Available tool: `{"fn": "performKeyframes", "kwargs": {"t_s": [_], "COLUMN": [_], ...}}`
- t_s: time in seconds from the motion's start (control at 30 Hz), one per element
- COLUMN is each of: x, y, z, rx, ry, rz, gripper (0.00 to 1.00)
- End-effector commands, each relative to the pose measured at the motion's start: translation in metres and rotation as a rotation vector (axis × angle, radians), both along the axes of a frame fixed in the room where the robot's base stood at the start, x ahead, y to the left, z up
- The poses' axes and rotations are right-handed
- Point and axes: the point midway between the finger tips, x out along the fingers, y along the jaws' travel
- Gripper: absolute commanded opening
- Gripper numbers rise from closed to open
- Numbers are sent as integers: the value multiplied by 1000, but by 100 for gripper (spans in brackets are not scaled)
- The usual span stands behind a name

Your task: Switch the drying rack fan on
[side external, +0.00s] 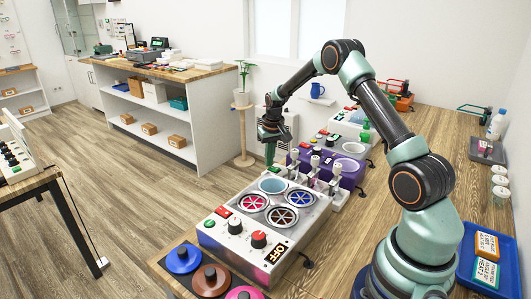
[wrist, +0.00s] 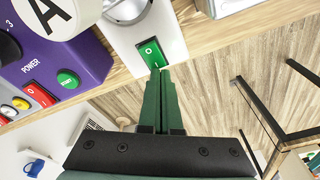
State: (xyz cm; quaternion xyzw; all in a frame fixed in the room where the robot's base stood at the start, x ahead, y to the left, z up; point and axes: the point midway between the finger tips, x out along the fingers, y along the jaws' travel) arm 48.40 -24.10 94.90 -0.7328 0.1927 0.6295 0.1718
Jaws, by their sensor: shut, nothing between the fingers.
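A green rocker switch (wrist: 151,52), marked O and I, sits at the end of a narrow white panel (wrist: 170,32) in the wrist view. My gripper (wrist: 159,74) is shut and empty, its fingertips at the switch's near edge, by the I mark. I cannot tell if they touch it, or which way the switch is tipped. In the side view my gripper (side external: 270,162) points down at the left end of a narrow white rack (side external: 312,184) with upright pieces, likely the drying rack. The switch is not clear there.
A purple machine (side external: 345,180) with a red switch and green button stands behind the rack. A blue tray (side external: 462,272) lies at right. Open floor lies left of the bench.

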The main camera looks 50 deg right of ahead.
Motion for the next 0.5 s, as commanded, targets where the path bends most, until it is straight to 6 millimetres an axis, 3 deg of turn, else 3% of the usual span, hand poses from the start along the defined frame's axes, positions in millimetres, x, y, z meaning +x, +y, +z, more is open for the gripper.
{"fn": "performKeyframes", "kwargs": {"t_s": [0.5], "x": [1], "y": [0], "z": [37], "rx": [-1], "ry": [-2], "rz": [0], "gripper": [0]}}
